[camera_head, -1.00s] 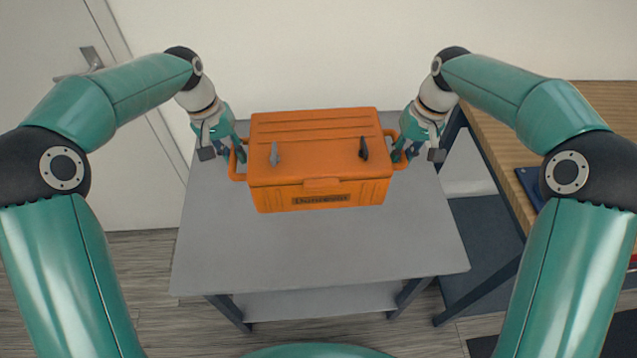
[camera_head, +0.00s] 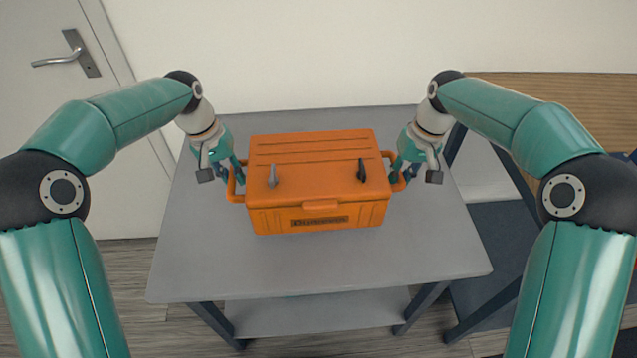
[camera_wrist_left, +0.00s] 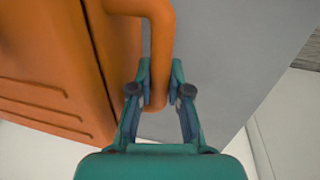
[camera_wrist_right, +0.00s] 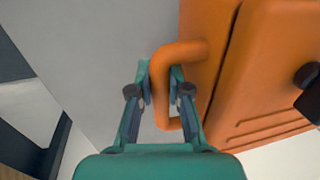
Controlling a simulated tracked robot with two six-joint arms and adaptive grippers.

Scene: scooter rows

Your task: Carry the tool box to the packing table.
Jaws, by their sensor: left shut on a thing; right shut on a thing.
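The orange tool box (camera_head: 318,218) has a ribbed lid, a grey latch and a black latch on top, and a handle at each end. It is upright over the middle of a grey table (camera_head: 320,270); I cannot tell whether its underside touches the top. My left gripper (camera_head: 238,177) is shut on its left handle, which passes between the fingers in the left wrist view (camera_wrist_left: 160,80). My right gripper (camera_head: 397,172) is shut on its right handle, seen between the fingers in the right wrist view (camera_wrist_right: 160,80). Which table is the packing table is not marked.
A wooden-topped table (camera_head: 570,105) stands at the right. A white door (camera_head: 60,120) and a pale wall are behind the grey table. The grey top is bare around the box, with a lower shelf (camera_head: 320,312) beneath.

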